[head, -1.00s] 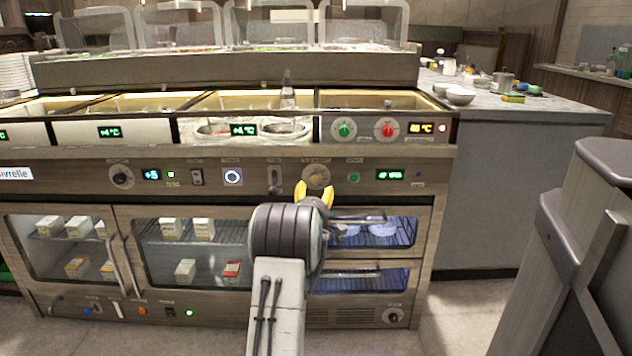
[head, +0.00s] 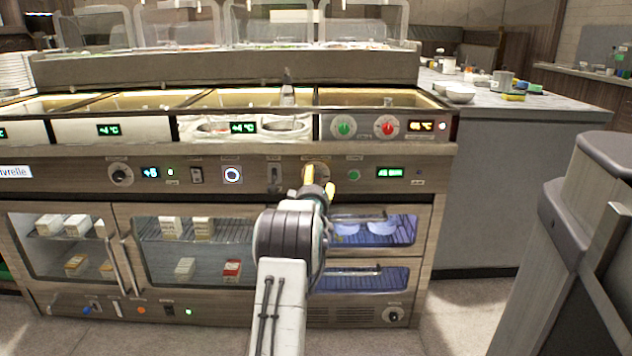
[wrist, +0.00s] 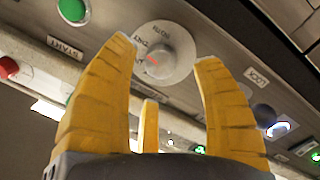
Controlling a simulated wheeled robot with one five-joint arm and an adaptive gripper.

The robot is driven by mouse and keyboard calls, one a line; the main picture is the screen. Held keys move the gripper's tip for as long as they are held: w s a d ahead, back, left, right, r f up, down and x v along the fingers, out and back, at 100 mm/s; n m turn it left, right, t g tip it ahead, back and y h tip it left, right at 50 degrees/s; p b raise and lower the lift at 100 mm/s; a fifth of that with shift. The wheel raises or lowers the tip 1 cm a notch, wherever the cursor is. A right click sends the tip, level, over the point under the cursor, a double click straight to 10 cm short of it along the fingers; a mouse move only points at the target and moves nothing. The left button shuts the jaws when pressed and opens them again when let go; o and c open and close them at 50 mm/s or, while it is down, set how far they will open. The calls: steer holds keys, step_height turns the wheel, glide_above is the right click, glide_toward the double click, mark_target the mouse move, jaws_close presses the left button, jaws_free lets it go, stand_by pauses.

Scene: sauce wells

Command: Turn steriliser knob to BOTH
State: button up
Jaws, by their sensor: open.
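The steriliser knob (wrist: 156,56) is a pale round dial on the panel, with a red pointer mark and small lettering around it. In the wrist view it shows between my fingers, beyond their tips; I cannot tell whether they touch it. The pointer lies toward the left of the dial there; the lettering is too small to say surely which label it meets. My gripper (wrist: 165,52) has yellow fingers, spread open and empty. In the head view my gripper (head: 320,180) is in front of the panel and partly hides the knob (head: 322,166).
A green button (head: 353,175) labelled START in the wrist view and a green display (head: 390,173) sit right of the knob. A lever switch (head: 274,176) is to its left.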

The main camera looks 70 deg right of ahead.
mark_target(315, 180)
steer(key=shift+b+x, duration=0.3)
steer(key=shift+x, duration=1.5)
steer(key=shift+o, duration=0.3)
steer(key=c, duration=1.3)
steer(key=shift+o, duration=0.2)
steer(key=shift+m, duration=0.3)
steer(key=m, duration=0.3)
steer(key=shift+f, duration=0.15)
steer(key=shift+m+y, duration=0.3)
steer(key=shift+m, duration=1.3)
steer(key=shift+w+f, duration=0.1)
jaws_close()
